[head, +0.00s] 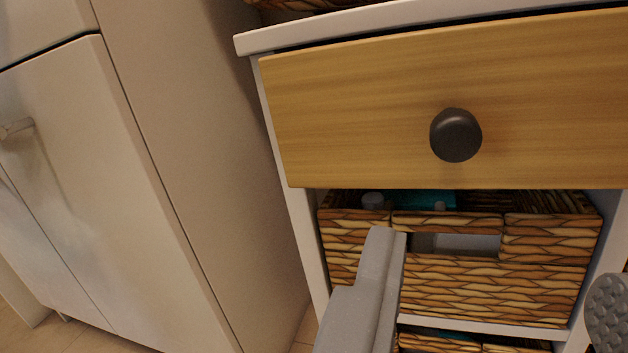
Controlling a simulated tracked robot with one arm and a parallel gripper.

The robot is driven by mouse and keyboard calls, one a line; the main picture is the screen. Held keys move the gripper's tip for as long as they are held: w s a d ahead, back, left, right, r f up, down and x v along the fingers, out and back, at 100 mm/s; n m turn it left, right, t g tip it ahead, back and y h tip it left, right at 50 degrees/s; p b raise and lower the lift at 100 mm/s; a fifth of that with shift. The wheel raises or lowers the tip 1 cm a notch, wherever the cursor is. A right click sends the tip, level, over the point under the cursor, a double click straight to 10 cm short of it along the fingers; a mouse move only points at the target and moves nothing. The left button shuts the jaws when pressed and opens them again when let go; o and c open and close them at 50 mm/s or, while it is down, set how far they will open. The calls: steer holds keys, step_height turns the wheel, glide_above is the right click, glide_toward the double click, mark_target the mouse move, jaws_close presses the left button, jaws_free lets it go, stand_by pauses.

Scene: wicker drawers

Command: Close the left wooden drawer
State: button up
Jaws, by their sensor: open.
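A light wooden drawer front (350,105) with a dark round knob (455,135) spans the upper right of the head view, under a white cabinet top (330,29). A thin dark gap shows along its upper edge; I cannot tell how far it is pulled out. Its right end is cut off by the picture edge. My gripper (495,262) is open and empty, its fingers wide apart below the drawer front. The left finger covers part of the wicker basket below, and the right finger is at the right picture edge. I see no contact with the drawer.
A wicker basket (470,292) with a handle cutout sits on the shelf below, holding a teal item (425,198) and other small things. More wicker (440,341) shows underneath. A pale cabinet (190,150) with a handle stands at the left. Some floor shows at the bottom left.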

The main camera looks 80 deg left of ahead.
mark_target(457, 144)
steer(key=b+x, duration=0.1)
steer(key=x, duration=0.5)
steer(key=b+x, duration=0.2)
steer(key=x, duration=0.5)
steer(key=shift+s+a, duration=0.1)
steer(key=shift+a, duration=0.4)
jaws_close()
